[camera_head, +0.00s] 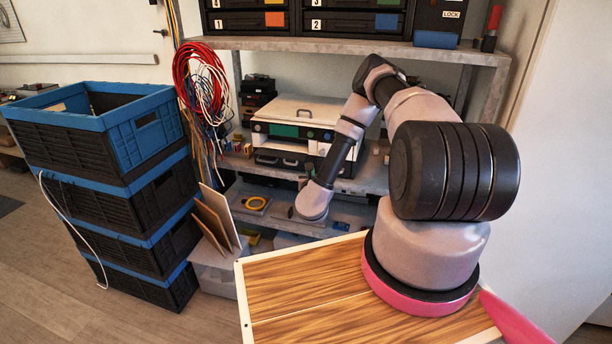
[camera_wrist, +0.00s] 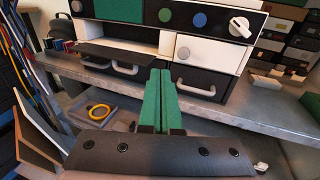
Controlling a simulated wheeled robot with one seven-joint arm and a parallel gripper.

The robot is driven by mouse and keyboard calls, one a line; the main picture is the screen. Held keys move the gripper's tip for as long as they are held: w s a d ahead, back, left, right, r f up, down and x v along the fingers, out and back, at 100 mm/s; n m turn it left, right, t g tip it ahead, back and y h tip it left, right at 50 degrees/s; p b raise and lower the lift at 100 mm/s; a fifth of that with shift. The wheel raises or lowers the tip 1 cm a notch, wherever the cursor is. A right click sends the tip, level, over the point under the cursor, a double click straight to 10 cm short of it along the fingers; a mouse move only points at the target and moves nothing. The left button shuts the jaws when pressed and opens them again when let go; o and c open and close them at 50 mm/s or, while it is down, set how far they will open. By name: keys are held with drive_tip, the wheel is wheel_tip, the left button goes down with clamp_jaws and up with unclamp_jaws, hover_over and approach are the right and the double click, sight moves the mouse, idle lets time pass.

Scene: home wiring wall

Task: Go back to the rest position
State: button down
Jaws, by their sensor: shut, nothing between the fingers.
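My gripper (camera_wrist: 158,130) shows in the wrist view as two green fingers pressed together, with nothing between them. It points at the front of a white and black cabinet unit (camera_wrist: 200,52) on a grey shelf. In the head view my arm bends over from the wooden-topped base at right and reaches down to the left, in front of the shelving. The cabinet unit (camera_head: 293,134) stands behind the arm there. The fingers themselves are hard to make out in the head view.
Stacked black and blue crates (camera_head: 110,190) stand at the left. Coiled cables (camera_head: 205,85) hang beside the grey shelving (camera_head: 350,47), with dark drawers above. Boards (camera_head: 216,217) lean near the crates. A yellow ring (camera_head: 256,203) lies on the lower shelf. Floor is free at lower left.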

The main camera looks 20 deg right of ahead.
drive_tip(key=w+a+r+n+t+y, duration=0.15)
drive_tip(key=a+r+n+y, duration=0.35)
drive_tip(key=r, duration=0.5)
drive_tip(key=w+a+r+n+t+y, duration=0.1)
drive_tip(key=a+r+n+t+y, duration=0.1)
drive_tip(key=a+r+y, duration=0.7)
drive_tip(key=s+a+r+n+g+y, duration=0.55)
drive_tip(key=r+n+g, duration=0.2)
drive_tip(key=r, duration=0.25)
drive_tip(key=s+a+r+n+g+y, duration=0.5)
drive_tip(key=s+r+n+g, duration=0.2)
drive_tip(key=r+n, duration=0.25)
drive_tip(key=s+d+r+n+g+h, duration=0.2)
drive_tip(key=s+n+g+h, duration=0.25)
drive_tip(key=s, duration=0.45)
drive_tip(key=s+d+r+n+g+h, duration=0.1)
drive_tip(key=s+n+g+h, duration=0.3)
drive_tip(key=s, duration=0.5)
drive_tip(key=s+d+r+t+h, duration=0.2)
drive_tip(key=d+t+h, duration=0.1)
drive_tip(key=d, duration=0.2)
drive_tip(key=s+d+r+n+t+h, duration=0.1)
drive_tip(key=d+t+h, duration=0.2)
drive_tip(key=d, duration=0.3)
drive_tip(key=s+d+r+n+t+h, duration=0.1)
drive_tip(key=s+d+r+t+h, duration=0.1)
drive_tip(key=d, duration=0.4)
drive_tip(key=shift+s+d+r+t+h, duration=0.15)
drive_tip(key=shift+s+r+t+h, duration=0.2)
drive_tip(key=shift+t+h, duration=0.45)
